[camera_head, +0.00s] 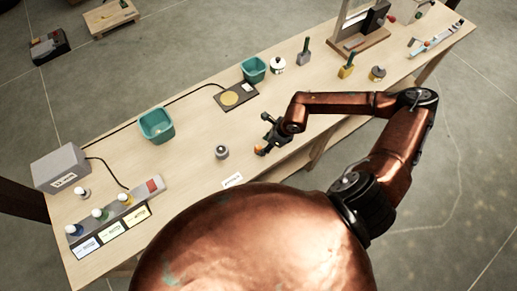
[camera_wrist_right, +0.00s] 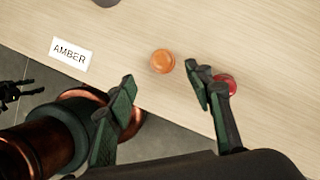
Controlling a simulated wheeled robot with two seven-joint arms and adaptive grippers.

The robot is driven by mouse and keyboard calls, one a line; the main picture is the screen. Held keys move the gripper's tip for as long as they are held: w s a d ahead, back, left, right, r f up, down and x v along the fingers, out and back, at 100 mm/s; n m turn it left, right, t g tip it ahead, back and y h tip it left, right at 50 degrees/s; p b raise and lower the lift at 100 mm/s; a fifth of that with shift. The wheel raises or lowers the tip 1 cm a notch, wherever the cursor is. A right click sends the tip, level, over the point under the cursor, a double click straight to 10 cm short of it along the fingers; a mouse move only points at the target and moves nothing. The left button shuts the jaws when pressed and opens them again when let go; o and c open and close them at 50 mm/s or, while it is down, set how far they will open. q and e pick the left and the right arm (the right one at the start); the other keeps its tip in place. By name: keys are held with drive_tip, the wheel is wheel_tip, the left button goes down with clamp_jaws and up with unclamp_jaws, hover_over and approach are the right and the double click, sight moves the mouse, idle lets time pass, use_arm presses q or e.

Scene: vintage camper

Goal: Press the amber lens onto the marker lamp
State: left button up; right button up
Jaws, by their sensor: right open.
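The amber lens (camera_wrist_right: 162,61), a small round orange disc, lies flat on the bench in the right wrist view, just ahead of the space between my right fingertips. It shows small beside the fingers in the head view (camera_head: 259,149). My right gripper (camera_wrist_right: 161,84) is open with nothing between its fingers; in the head view it hangs low over the bench's near edge (camera_head: 268,142). A short grey cylinder (camera_head: 222,152), apparently the marker lamp, stands to the left of the gripper. A dark fingered shape, possibly my left gripper (camera_wrist_right: 15,92), is cut off at the wrist view's left edge.
A red disc (camera_wrist_right: 228,84) lies partly hidden behind the right-hand finger. A white AMBER label (camera_wrist_right: 69,54) lies on the bench. Teal bins (camera_head: 157,125) and a dark pad with a yellow disc (camera_head: 230,98) stand farther back. Bare bench surrounds the grey cylinder.

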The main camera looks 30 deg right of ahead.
sight(261, 148)
drive_tip(key=shift+w+a+f, duration=0.15)
drive_tip(key=shift+w+f, duration=0.1)
drive_tip(key=shift+f, duration=0.3)
drive_tip(key=x, duration=0.2)
drive_tip(key=p+x, duration=0.1)
drive_tip(key=x, duration=0.2)
drive_tip(key=shift+w+f, duration=0.1)
drive_tip(key=shift+f, duration=0.05)
drive_tip(key=shift+c, duration=0.7)
drive_tip(key=c, duration=0.9)
